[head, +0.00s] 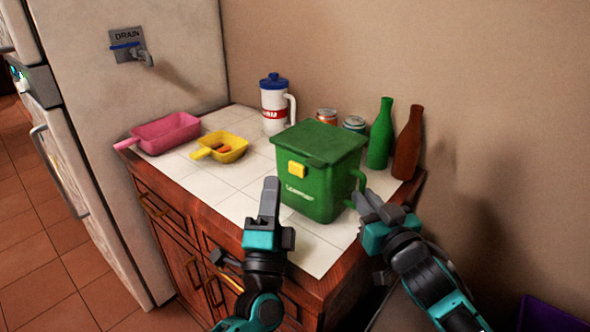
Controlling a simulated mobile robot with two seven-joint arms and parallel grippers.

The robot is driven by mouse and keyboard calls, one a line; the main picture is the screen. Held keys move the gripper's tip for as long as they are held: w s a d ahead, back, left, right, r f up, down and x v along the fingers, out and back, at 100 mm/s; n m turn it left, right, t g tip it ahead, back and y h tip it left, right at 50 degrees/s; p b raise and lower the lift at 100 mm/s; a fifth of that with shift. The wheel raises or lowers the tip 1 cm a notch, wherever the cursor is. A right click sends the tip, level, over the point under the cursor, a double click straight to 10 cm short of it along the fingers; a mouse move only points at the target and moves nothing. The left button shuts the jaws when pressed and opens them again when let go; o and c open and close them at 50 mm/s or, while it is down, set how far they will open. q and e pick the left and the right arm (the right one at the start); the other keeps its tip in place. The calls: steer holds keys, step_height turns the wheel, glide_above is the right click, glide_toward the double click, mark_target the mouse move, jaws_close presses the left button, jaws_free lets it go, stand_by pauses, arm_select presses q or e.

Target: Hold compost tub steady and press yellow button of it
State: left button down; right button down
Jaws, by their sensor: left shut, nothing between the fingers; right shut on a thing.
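The green compost tub (318,180) stands upright on the white tiled counter, its lid down. Its yellow button (297,169) is on the front face, just below the lid. My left gripper (270,184) is shut and empty, in front of the tub and to the left of and below the button, apart from it in the picture. My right gripper (362,198) is shut on the tub's green handle (359,180) at its right side. The fingers hide the lower part of the handle.
A pink scoop (170,133), a yellow scoop (226,147) with small pieces inside and a white jug (276,105) stand to the left. Cans (353,124), a green bottle (381,135) and a brown bottle (407,145) stand behind, near the wall.

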mark_target(290, 163)
arm_select(q)
steer(key=shift+w+d, duration=0.85)
steer(key=shift+w, duration=0.15)
steer(key=shift+w, duration=0.1)
stand_by(1.3)
steer(key=shift+w+d, duration=0.25)
steer(key=shift+w+d, duration=0.2)
stand_by(0.6)
steer(key=shift+w+d+r, duration=0.15)
steer(key=shift+d, duration=0.2)
stand_by(0.9)
steer(key=shift+s+a+f, duration=0.1)
steer(key=shift+s+f, duration=0.1)
steer(key=shift+f, duration=0.15)
steer(key=shift+s+a+f, duration=0.15)
steer(key=shift+s+a, duration=0.05)
steer(key=shift+s, duration=0.1)
steer(key=shift+a, duration=0.15)
